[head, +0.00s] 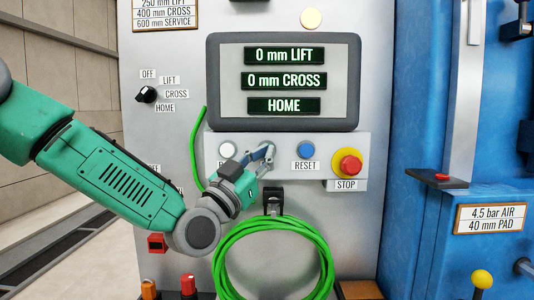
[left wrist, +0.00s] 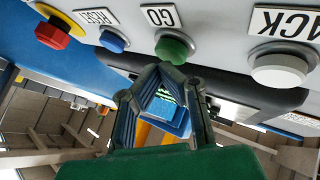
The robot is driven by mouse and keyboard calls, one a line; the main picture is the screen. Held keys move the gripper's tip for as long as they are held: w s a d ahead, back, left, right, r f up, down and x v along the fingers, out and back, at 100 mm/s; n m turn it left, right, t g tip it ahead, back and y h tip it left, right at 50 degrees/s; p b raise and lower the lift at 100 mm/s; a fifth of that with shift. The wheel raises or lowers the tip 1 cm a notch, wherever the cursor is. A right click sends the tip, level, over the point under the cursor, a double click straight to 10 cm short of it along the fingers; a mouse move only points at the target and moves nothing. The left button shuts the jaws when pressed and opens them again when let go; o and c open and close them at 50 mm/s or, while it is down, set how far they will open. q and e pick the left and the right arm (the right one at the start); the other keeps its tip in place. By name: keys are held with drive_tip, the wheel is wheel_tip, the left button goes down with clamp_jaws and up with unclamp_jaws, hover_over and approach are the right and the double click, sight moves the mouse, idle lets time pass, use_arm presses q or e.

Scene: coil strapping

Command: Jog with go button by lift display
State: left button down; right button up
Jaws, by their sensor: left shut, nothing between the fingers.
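The display (head: 283,82) reads "0 mm LIFT", "0 mm CROSS" and "HOME". The green GO button (left wrist: 174,47) shows in the left wrist view, between a white button (left wrist: 278,68) and the blue RESET button (left wrist: 113,41). In the head view my left gripper (head: 266,153) covers the GO button's place on the panel below the display. My left gripper is shut and empty. In the left wrist view its fingertips (left wrist: 160,72) are right beside the green button; I cannot tell whether they touch it. My right gripper is not in view.
The red STOP button (head: 347,165) is right of RESET (head: 307,149). A black selector knob (head: 146,95) sits at the left among OFF, LIFT, CROSS and HOME labels. A green hose coil (head: 272,232) hangs below the panel. A blue machine frame (head: 410,105) stands at the right.

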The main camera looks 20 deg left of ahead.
use_arm(q)
drive_tip(key=shift+w+a, duration=0.15)
drive_tip(key=shift+w, duration=0.35)
idle(1.8)
drive_tip(key=shift+s, duration=0.1)
drive_tip(key=shift+s+d+b, duration=0.35)
drive_tip(key=shift+s+b, duration=0.2)
drive_tip(key=shift+s, duration=0.2)
drive_tip(key=s, duration=0.2)
drive_tip(key=s+d+b, duration=0.1)
drive_tip(key=s, duration=0.2)
drive_tip(key=shift+d, duration=0.2)
